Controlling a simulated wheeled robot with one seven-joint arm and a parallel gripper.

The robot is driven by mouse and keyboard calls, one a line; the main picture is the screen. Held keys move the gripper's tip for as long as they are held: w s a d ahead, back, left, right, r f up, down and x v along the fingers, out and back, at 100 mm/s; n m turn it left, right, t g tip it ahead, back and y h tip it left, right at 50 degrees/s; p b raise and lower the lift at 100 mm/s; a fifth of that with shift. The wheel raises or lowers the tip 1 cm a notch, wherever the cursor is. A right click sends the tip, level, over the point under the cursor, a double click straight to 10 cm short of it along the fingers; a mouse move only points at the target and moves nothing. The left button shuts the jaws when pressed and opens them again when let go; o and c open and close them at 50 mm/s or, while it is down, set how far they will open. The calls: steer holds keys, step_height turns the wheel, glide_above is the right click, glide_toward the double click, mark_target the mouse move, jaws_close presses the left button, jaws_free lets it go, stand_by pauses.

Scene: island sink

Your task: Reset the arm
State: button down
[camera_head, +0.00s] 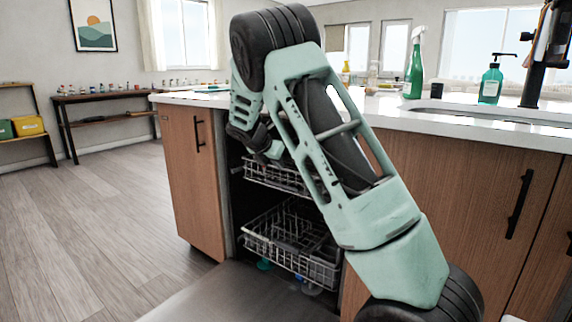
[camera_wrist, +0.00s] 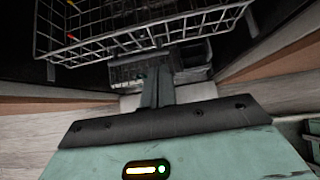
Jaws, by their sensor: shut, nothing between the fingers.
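My arm (camera_head: 340,160) reaches up across the middle of the head view and bends down again in front of the open dishwasher. My gripper (camera_wrist: 157,82) points away from the wrist camera, with its fingers together and nothing between them. In the head view the wrist end hangs by the upper dishwasher rack (camera_head: 275,176), and the fingertips are hard to make out. A wire rack (camera_wrist: 150,28) also fills the top of the wrist view beyond the fingers. I cannot tell whether the fingers touch it.
The lower rack (camera_head: 290,245) is pulled out above the lowered dishwasher door (camera_head: 235,295). A wooden cabinet (camera_head: 190,175) stands left of the opening. A green spray bottle (camera_head: 415,70) and a soap dispenser (camera_head: 490,82) stand on the white counter (camera_head: 440,110). Open floor lies at left.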

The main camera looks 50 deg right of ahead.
steer(key=shift+a+r, duration=0.4)
steer(key=shift+a, duration=0.1)
steer(key=s+a+f+m+y, duration=0.1)
steer(key=s+a+m+y, duration=0.1)
steer(key=a, duration=0.9)
steer(key=s+a+f+m+t+y, duration=0.1)
steer(key=s+a+f+m+y, duration=0.15)
steer(key=a, duration=0.85)
steer(key=s+a+m+y, duration=0.1)
steer(key=s+a+y, duration=0.15)
steer(key=a, duration=0.75)
steer(key=s+a+f+m+g+y, duration=0.1)
steer(key=s+a+m, duration=0.1)
steer(key=s+a, duration=0.55)
steer(key=s+a+m+y, duration=0.15)
steer(key=s+a, duration=0.25)
steer(key=s, duration=0.6)
steer(key=s+a+f+m+g, duration=0.1)
steer(key=s+a+m, duration=0.1)
steer(key=s+a, duration=0.55)
step_height(320, 180, up, 34)
steer(key=s+d+p, duration=0.1)
steer(key=s+p, duration=0.1)
steer(key=p, duration=3.2)
steer(key=shift+f, duration=0.1)
